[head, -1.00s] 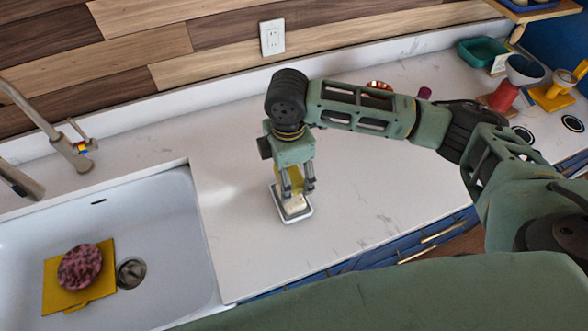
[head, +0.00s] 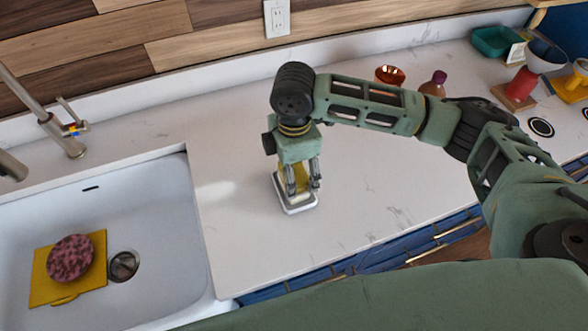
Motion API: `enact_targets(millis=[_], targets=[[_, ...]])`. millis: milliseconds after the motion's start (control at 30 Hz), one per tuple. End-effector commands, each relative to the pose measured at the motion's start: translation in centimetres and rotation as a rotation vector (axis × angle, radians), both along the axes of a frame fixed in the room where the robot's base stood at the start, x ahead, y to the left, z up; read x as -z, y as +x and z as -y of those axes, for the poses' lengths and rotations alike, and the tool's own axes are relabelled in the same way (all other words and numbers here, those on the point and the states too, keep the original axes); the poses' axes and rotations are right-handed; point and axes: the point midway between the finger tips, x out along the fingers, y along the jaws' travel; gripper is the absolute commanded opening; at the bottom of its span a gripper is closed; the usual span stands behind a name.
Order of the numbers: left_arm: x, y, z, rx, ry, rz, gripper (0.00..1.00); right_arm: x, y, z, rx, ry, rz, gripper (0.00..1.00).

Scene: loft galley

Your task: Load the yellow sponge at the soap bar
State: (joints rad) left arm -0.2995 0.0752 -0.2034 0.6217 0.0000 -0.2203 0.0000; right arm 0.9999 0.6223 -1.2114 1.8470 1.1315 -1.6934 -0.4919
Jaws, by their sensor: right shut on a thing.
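My right gripper (head: 303,190) points down and is shut on the yellow sponge (head: 281,184), which shows between and beside its fingers. The sponge is low over a small white tray (head: 299,208) with a dark rim on the counter. Whether it touches the tray is hidden by the fingers. A pale bar, likely the soap bar, showed in the tray earlier; the gripper and sponge now mostly cover it. My left gripper is not in view.
The sink (head: 150,210) at left holds a yellow square (head: 45,288) with a mottled pink round piece (head: 70,258) on it. A faucet (head: 62,135) stands behind. A copper bowl (head: 390,75) and a bottle (head: 434,84) stand behind my right arm. The counter right of the tray is clear.

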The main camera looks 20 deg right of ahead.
Motion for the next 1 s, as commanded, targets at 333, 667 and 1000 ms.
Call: enact_targets(millis=[333, 667, 1000], targets=[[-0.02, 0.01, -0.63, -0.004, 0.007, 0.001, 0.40, 0.00, 0.00, -0.01, 0.000, 0.000, 0.000, 0.47], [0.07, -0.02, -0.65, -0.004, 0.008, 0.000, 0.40, 0.29, -0.01, -0.03, 0.000, 0.001, 0.000, 0.47], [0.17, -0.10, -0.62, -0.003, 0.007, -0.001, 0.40, 0.70, -0.01, -0.03, 0.000, 0.001, -0.001, 0.47]])
